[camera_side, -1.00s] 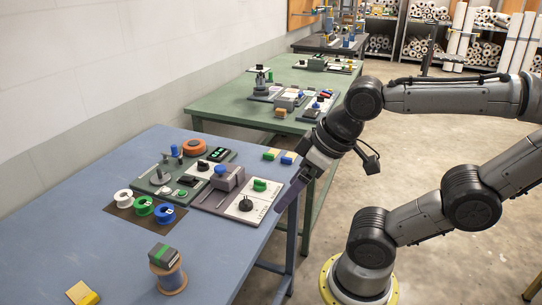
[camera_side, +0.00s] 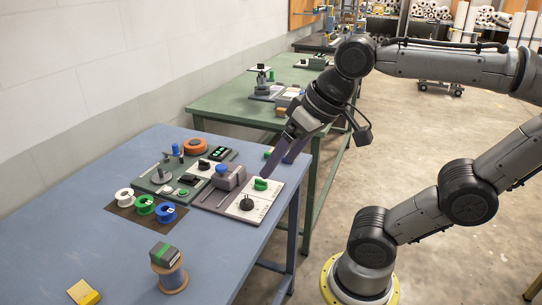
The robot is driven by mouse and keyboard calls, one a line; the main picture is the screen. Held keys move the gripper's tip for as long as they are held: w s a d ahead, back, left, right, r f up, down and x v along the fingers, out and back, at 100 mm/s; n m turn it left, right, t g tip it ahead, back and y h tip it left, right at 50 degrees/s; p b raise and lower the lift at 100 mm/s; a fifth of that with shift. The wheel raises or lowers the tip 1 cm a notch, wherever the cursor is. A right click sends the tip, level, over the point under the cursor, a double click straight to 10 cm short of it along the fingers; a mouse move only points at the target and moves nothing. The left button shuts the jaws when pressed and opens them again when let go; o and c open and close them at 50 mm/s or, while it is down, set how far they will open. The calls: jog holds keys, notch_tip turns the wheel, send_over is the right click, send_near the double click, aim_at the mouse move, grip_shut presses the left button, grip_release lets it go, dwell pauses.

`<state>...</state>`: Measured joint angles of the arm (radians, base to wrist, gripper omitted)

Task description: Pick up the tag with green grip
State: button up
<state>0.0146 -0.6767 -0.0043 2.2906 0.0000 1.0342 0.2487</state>
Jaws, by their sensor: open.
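A small yellow tag with a green grip (camera_side: 268,154) seems to lie at the table's right back edge, mostly hidden behind my gripper. My gripper (camera_side: 276,168) is open and empty, its two dark fingers pointing down and left over the right edge of the blue table. One fingertip appears close to the green knob (camera_side: 260,184) on the panel; I cannot tell its height above it. The neighbouring blue-gripped tag is hidden behind the fingers.
The panels with knobs and a grey block (camera_side: 230,178) stand beside my gripper. White, green and blue spools (camera_side: 144,205) sit on a brown mat. A dark block with a green stripe (camera_side: 163,254) rests on a spool. A yellow block (camera_side: 84,292) lies front left.

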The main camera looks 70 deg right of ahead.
jog(key=w+d+r+m, duration=0.4)
jog(key=w+r, duration=0.2)
jog(key=w, duration=0.2)
jog(key=w+d+r+m+g+h, duration=0.15)
jog(key=w+d+m, duration=0.25)
jog(key=w+d, duration=0.6)
jog(key=m+g+y, duration=0.2)
jog(key=m+g, duration=0.2)
jog(key=m, duration=0.3)
send_over(270, 150)
jog(key=s+a, duration=0.2)
jog(key=a, duration=0.3)
notch_tip(270, 150, down, 20)
notch_tip(270, 150, down, 7)
jog(key=shift+s+r, duration=0.15)
jog(key=shift+f, duration=3.25)
grip_shut()
